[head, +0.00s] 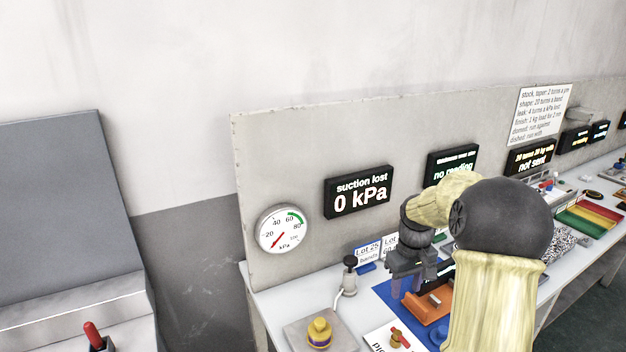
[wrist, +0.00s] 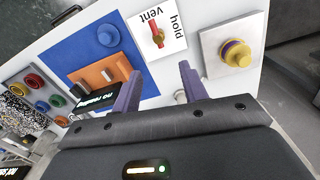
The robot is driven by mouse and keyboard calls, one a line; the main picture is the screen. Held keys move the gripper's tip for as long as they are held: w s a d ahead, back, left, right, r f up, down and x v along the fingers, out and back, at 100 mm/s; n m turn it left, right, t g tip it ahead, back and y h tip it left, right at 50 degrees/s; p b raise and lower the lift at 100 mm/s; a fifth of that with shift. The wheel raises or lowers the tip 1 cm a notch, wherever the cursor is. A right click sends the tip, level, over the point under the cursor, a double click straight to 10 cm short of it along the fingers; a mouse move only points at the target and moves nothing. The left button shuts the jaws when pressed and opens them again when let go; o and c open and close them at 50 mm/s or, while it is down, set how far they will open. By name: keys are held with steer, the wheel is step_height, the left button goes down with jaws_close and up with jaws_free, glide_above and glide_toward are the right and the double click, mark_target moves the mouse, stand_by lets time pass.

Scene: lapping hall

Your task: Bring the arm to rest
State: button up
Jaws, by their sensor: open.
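My gripper (head: 408,288) is open and empty, above the bench at the blue mat (head: 386,287). Its two purple-grey fingers stand apart in the wrist view (wrist: 162,88). An orange block (head: 428,308) with a slot lies on the mat, close to the fingers; whether they touch it I cannot tell. In the wrist view the orange block (wrist: 88,77) and a round blue knob (wrist: 108,35) show on the mat. My cream and dark arm reaches over the bench and hides part of it.
A vent/hold valve with a red handle (head: 397,339) and a yellow knob on a grey plate (head: 319,333) stand at the front. A small black-topped post (head: 349,270) stands behind. A gauge (head: 284,230) and a "0 kPa" display (head: 359,191) hang on the panel.

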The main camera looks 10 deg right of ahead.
steer(key=s+a+r+m+t+p, duration=0.1)
steer(key=s+a+m+t+p, duration=0.1)
steer(key=s+a, duration=1.2)
steer(key=s, duration=0.4)
steer(key=shift+a+t, duration=0.3)
steer(key=shift+a, duration=0.05)
steer(key=shift+s+r, duration=0.1)
steer(key=shift+c, duration=0.7)
